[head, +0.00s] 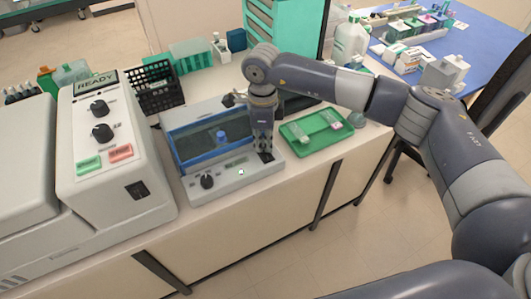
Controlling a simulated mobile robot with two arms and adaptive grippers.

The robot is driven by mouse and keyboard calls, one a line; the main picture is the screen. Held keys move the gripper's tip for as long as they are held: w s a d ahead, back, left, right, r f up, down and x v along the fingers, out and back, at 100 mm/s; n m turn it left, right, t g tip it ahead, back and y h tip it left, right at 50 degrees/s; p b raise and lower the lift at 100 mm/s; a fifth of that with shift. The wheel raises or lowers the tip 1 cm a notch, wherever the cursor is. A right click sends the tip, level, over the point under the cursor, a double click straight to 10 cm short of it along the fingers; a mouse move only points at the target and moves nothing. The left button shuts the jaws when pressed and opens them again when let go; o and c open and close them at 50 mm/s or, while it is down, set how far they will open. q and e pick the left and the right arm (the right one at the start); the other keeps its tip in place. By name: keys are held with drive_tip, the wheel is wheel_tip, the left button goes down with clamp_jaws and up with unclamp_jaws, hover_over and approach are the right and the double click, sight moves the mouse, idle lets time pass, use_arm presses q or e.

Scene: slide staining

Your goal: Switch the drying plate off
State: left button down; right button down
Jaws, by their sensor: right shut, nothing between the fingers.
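A grey bench device with a blue-framed clear lid (205,154) stands in the middle of the counter; I take it to be the drying plate. Its front panel has a black knob (207,181), a small greenish display (235,164) and a small pale lit spot. A blue round part shows through the lid. My right gripper (265,156) is shut and empty, pointing down at the right end of this panel. It hides what lies there, and I cannot tell whether it touches. My left gripper is not in view.
A white machine marked READY (112,150) stands close on the left. A green tray (317,132) with small items lies to the right. A black rack (155,88) and a teal cabinet (284,35) stand behind. The counter's front edge is close to the device.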

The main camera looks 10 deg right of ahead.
sight(263, 150)
drive_tip(key=shift+s+f+b, duration=0.1)
drive_tip(key=shift+f+b, duration=0.25)
drive_tip(key=shift+f, duration=0.05)
drive_tip(key=shift+r, duration=0.15)
drive_tip(key=shift+r+p, duration=0.55)
drive_tip(key=shift+r, duration=0.35)
drive_tip(key=shift+r+p, duration=0.95)
drive_tip(key=shift+r, duration=1.55)
